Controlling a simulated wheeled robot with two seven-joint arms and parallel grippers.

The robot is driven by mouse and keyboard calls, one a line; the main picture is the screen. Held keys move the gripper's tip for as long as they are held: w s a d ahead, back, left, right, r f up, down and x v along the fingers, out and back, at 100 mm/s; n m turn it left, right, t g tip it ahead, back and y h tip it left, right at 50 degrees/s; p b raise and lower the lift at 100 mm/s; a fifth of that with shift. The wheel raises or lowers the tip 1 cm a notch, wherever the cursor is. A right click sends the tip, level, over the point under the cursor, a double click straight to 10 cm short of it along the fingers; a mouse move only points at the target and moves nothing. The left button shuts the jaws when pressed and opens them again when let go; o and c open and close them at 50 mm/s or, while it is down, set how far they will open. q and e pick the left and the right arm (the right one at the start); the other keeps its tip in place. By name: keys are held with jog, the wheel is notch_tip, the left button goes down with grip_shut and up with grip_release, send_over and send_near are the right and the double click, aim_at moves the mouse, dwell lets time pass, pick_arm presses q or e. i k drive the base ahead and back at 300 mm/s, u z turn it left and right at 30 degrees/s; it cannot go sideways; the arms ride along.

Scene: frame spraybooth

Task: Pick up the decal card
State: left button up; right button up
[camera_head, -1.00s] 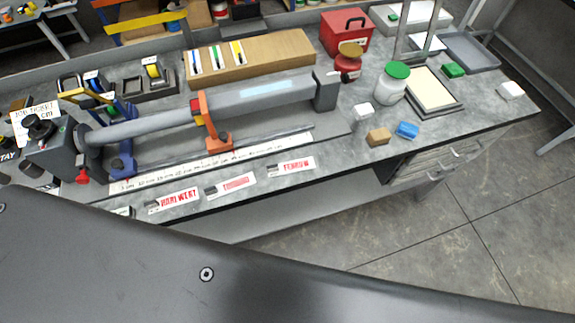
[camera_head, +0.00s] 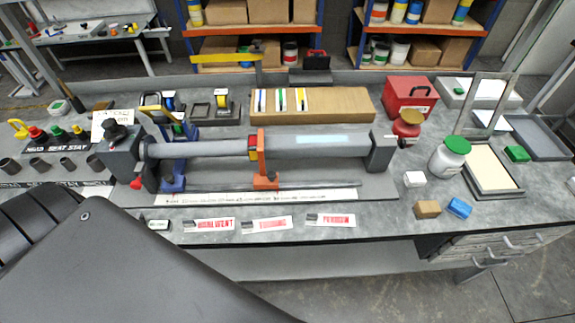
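Three white cards with red lettering lie flat in a row along the front edge of the workbench: a left card (camera_head: 209,226), a middle card (camera_head: 266,225) and a right card (camera_head: 331,220). Each has a small dark patch at its left end. A smaller pale card (camera_head: 158,225) lies left of them, close to the dark part of my own body at lower left. I cannot tell which one the task calls the decal card. Neither of my grippers is in view.
A grey tube (camera_head: 220,146) lies in a clamp fixture behind the cards. An orange clamp (camera_head: 263,165) stands on it. The bench front drops to drawers.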

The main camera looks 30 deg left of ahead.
aim_at(311, 220)
jog(key=u, duration=3.6)
jog(key=k, duration=2.6)
jog(key=z, duration=2.05)
